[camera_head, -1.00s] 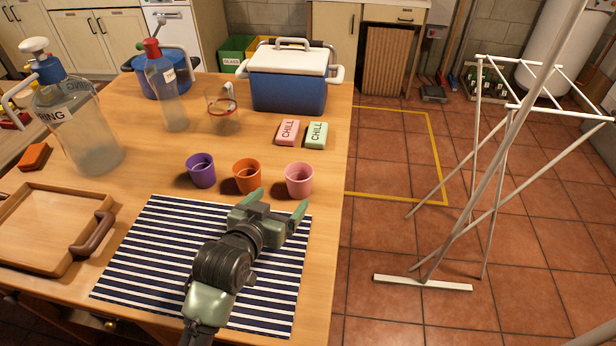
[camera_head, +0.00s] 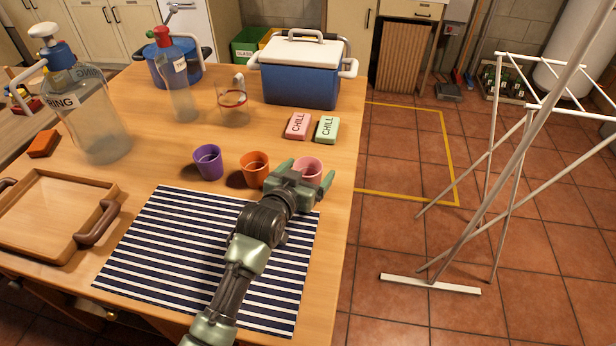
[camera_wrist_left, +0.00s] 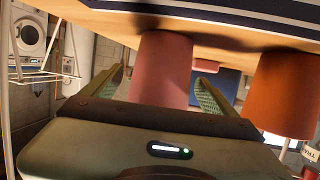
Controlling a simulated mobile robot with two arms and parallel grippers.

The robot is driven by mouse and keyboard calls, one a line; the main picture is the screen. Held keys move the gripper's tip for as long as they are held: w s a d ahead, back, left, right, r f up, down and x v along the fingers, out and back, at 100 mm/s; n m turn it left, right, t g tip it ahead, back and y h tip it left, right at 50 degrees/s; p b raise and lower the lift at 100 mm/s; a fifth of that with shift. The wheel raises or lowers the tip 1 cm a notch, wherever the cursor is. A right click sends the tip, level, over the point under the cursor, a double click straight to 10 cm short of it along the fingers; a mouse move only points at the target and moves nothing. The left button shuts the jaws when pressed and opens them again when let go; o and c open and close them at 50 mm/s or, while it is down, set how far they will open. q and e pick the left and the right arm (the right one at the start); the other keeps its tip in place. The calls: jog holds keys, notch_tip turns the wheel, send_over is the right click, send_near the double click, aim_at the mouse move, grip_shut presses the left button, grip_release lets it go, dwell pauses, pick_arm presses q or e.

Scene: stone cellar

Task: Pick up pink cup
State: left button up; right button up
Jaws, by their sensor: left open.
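The pink cup (camera_head: 308,168) stands upright on the wooden table near its right edge, at the right end of a row of cups. My left gripper (camera_head: 308,172) is open, with one finger on each side of the pink cup; its body hides the cup's lower part. In the left wrist view the pink cup (camera_wrist_left: 163,68) is between the two open fingers (camera_wrist_left: 160,85), with a gap on the right side. I cannot tell whether a finger touches it. My right gripper is not in view.
The orange cup (camera_head: 254,169) stands close to the left finger, with the purple cup (camera_head: 208,162) beyond it. The pink CHILL block (camera_head: 298,126) and green CHILL block (camera_head: 327,130) lie behind. A striped mat (camera_head: 180,262) is in front; a cooler (camera_head: 300,86) stands farther back.

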pick_arm(q)
jog(key=c, duration=1.3)
jog(key=shift+c, duration=0.6)
jog(key=shift+r, duration=0.1)
